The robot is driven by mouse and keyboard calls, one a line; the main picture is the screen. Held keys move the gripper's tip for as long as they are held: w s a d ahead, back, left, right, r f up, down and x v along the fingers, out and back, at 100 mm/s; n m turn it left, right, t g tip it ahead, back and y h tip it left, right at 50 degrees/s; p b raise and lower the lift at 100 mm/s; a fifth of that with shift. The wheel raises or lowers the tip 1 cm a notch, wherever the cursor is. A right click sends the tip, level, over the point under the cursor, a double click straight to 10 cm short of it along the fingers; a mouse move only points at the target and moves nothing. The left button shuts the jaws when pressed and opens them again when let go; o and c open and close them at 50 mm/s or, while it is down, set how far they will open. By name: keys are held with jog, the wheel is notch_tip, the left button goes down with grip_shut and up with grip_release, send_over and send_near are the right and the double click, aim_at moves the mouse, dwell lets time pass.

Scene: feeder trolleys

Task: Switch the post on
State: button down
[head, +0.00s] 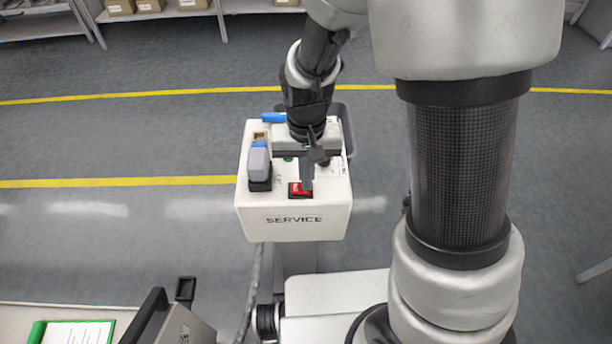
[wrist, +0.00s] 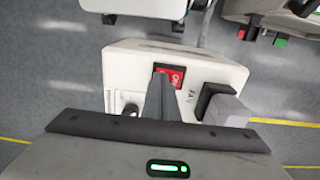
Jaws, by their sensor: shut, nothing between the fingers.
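The post is a white box (head: 293,223) marked SERVICE, on a grey column. A red rocker switch (head: 294,190) in a dark frame sits on its top face near the front edge. The switch shows red with white lettering in the wrist view (wrist: 177,76). My gripper (head: 306,184) is shut and empty, pointing down at the switch and hiding part of it. In the wrist view its fingertips (wrist: 158,78) overlap the switch's left part. I cannot tell whether they touch it. A small green spot (head: 288,158) shows behind the switch.
A grey plug with a blue band (head: 259,160) stands left of the switch; it also shows in the wrist view (wrist: 226,110). A cable hangs down by the column. A trolley with a green clipboard (head: 72,332) is at the lower left. Shelves with boxes are far back.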

aim_at(299, 188)
jog(key=shift+s+a, duration=0.1)
jog(key=shift+a+r+p, duration=0.1)
jog(key=shift+a+p, duration=0.3)
jog(key=shift+a, duration=0.3)
notch_tip(299, 188, up, 14)
jog(key=p, duration=0.5)
dwell(0.4)
